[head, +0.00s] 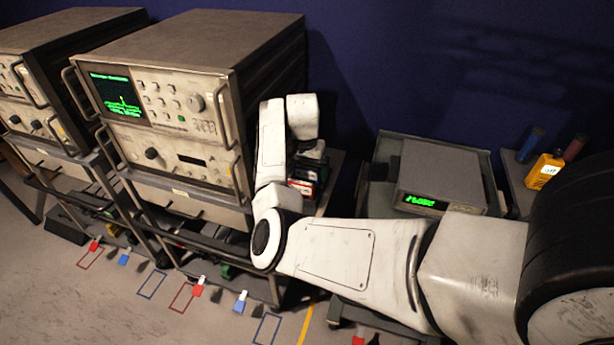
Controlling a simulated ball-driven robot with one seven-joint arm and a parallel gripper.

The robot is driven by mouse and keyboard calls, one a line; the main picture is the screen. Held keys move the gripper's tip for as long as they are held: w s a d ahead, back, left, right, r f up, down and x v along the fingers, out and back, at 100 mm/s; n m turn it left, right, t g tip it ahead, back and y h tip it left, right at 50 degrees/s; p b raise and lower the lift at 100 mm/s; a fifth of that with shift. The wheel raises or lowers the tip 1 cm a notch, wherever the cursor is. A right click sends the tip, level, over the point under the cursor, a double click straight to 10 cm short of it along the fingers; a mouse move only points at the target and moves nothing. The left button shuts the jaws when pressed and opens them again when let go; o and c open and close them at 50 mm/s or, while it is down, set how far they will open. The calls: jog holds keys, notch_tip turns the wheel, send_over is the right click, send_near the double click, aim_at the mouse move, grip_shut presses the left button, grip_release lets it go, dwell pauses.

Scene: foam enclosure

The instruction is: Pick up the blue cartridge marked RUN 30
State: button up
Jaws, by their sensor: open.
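Two small blue pieces with pale labels show low in the picture: one blue piece (240,303) at the lower middle and another blue piece (123,259) at the left. Their print is too small to read, so I cannot tell whether either is the cartridge marked RUN 30. My gripper (311,158) is a dark shape under the white wrist, right of the large instrument. It is open, and its fingertips are hard to make out. Just below it is a red and white item (302,187) among dark ones, partly hidden by my arm.
A large instrument (170,95) with a green screen stands on a rack. A grey box (440,172) sits on a cart to the right. A yellow bottle (545,171) stands near it. Red pieces (198,289) and coloured outlines mark the floor. My arm hides much of the centre right.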

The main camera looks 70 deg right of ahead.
jog(key=shift+f, duration=0.2)
jog(key=c, duration=0.9)
jog(key=shift+o, duration=0.2)
jog(key=shift+r, duration=0.2)
